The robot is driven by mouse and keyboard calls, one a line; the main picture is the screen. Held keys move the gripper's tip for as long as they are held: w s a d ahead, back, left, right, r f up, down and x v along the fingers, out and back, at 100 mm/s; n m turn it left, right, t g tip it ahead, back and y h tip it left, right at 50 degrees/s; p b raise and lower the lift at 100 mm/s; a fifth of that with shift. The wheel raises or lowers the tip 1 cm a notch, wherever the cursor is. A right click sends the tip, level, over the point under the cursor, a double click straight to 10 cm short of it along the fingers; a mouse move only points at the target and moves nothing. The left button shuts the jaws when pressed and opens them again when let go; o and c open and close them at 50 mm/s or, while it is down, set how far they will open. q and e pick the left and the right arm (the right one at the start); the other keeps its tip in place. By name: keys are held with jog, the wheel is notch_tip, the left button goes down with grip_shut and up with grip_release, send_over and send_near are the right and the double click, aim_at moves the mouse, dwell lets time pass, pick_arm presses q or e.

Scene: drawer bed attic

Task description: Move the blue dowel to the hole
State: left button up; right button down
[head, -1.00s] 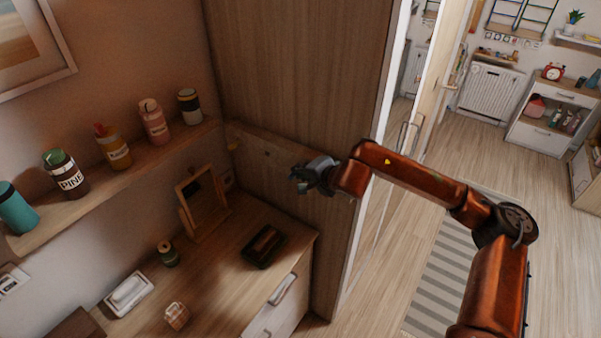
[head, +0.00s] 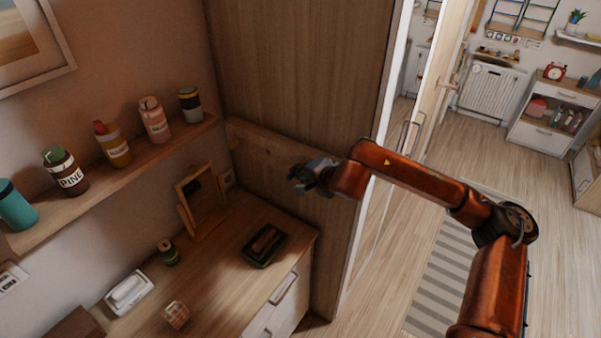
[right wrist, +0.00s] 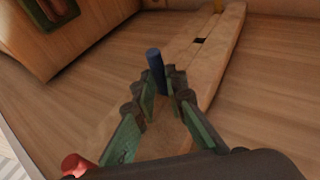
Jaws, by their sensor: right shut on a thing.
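The blue dowel (right wrist: 154,64) stands out from a long wooden board (right wrist: 222,30) in the right wrist view. My right gripper (right wrist: 163,88) is shut on the dowel, with its fingertips around the lower part. Whether the dowel's base sits in the board is hidden by the fingers. A dark empty hole (right wrist: 200,40) shows in the board, beyond the dowel. In the head view the board (head: 252,136) runs along the wooden panel, and my right gripper (head: 300,178) is in front of it, hiding the dowel. My left gripper is not in view.
A yellow dowel (right wrist: 218,6) stands at the board's far end, and a red dowel (right wrist: 74,165) at the near end. Below are a desk (head: 215,285) with a dark tray (head: 264,246) and a mirror stand (head: 203,205). A shelf (head: 130,175) holds several jars.

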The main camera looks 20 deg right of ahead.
aim_at(290, 178)
jog(key=shift+s+a, duration=0.15)
jog(key=shift+a, duration=0.05)
jog(key=shift+s+a+b, duration=0.65)
jog(key=shift+a, duration=0.25)
jog(key=shift+s+a, duration=0.15)
jog(key=shift+s+a+b, duration=0.3)
jog(key=shift+a+b, duration=0.05)
jog(key=shift+a, duration=0.05)
jog(key=shift+s+a, duration=0.35)
jog(key=shift+a, duration=0.1)
jog(key=s+d+f+m+h, duration=0.3)
jog(key=s, duration=0.4)
jog(key=shift+d+f, duration=0.3)
jog(key=shift+d, duration=0.1)
